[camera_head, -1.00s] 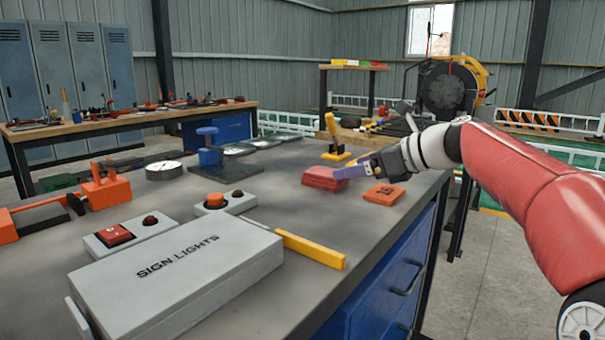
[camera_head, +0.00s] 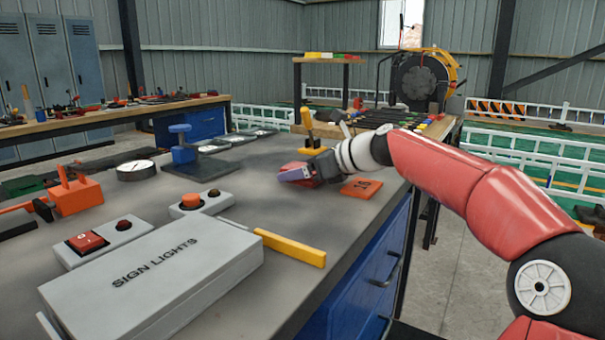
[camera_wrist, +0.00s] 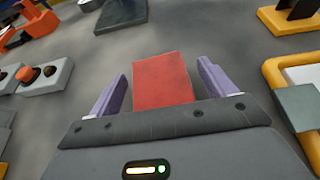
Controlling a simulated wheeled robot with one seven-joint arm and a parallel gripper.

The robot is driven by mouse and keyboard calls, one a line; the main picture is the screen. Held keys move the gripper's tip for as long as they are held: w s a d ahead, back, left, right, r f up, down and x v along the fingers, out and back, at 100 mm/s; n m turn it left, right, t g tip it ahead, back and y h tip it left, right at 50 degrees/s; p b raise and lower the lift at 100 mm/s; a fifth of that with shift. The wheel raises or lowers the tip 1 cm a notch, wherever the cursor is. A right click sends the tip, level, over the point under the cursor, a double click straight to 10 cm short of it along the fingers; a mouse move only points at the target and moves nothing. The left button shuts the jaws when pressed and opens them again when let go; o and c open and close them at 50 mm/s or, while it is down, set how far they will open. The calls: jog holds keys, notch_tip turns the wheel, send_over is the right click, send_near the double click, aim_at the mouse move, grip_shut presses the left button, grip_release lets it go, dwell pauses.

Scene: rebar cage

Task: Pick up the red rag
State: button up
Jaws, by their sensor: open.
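The red rag (camera_wrist: 162,80) lies flat on the grey workbench as a folded rectangle. In the wrist view it shows between and just beyond the two purple fingers of my gripper (camera_wrist: 160,88), which are spread with a gap on each side. Its near end is hidden behind the gripper body. In the head view my gripper (camera_head: 295,174) is low over the bench at the rag (camera_head: 305,168), covering much of it. Whether the fingers touch the bench cannot be told.
An orange block (camera_head: 361,188) marked with a number lies right of my gripper. A yellow-handled tool (camera_head: 308,130) stands behind it. A grey SIGN LIGHTS box (camera_head: 155,275), a yellow bar (camera_head: 290,247) and button boxes (camera_head: 191,202) are nearer. Bare bench (camera_head: 255,195) lies to the left.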

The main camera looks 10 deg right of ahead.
jog(key=c, duration=1.1)
jog(key=shift+o, duration=0.2)
jog(key=shift+r, duration=0.1)
notch_tip(320, 180, up, 20)
jog(key=p, duration=0.2)
